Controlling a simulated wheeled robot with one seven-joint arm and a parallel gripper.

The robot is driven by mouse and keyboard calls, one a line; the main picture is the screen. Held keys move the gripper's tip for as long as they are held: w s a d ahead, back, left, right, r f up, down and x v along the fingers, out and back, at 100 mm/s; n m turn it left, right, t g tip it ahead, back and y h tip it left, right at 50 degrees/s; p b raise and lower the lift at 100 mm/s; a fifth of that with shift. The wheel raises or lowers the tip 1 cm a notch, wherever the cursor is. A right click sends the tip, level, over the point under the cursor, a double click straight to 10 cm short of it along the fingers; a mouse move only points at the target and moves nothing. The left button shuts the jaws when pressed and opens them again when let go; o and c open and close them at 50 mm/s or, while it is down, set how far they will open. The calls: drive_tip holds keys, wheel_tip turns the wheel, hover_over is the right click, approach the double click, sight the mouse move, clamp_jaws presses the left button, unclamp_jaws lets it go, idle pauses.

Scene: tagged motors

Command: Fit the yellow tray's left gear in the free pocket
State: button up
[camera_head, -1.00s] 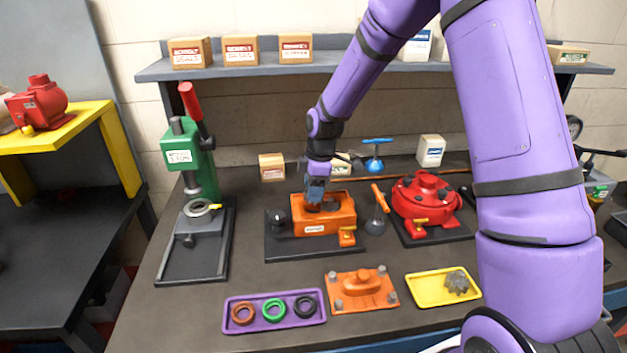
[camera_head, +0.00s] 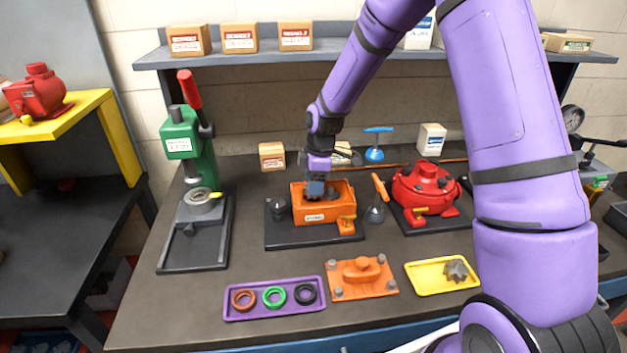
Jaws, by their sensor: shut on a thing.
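The yellow tray (camera_head: 421,285) lies at the front right of the bench with one grey gear (camera_head: 456,270) at its right side; its left side is empty. The open-topped orange housing (camera_head: 324,212) stands mid-bench on a dark plate. My gripper (camera_head: 315,192) points down into the housing's opening and is shut on a dark grey gear (camera_head: 318,197), partly hidden by the fingers and the housing's front wall. The pockets inside the housing are hidden, so I cannot tell how the gear sits relative to them.
An orange cover (camera_head: 362,278) and a purple tray (camera_head: 274,311) with rings lie in front. A red round housing (camera_head: 425,190) and an orange-handled tool (camera_head: 379,198) stand to the right, a green press (camera_head: 188,160) to the left. Bare bench lies between.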

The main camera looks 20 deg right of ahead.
drive_tip(key=shift+f, duration=1.15)
idle(3.0)
drive_tip(key=shift+r, duration=0.25)
idle(0.6)
drive_tip(key=o, duration=1.2)
drive_tip(key=shift+c, duration=0.2)
drive_tip(key=shift+r, duration=3)
wheel_tip(320, 180, up, 11)
drive_tip(key=d, duration=0.1)
drive_tip(key=shift+s+d+f, duration=0.15)
drive_tip(key=shift+d, duration=0.15)
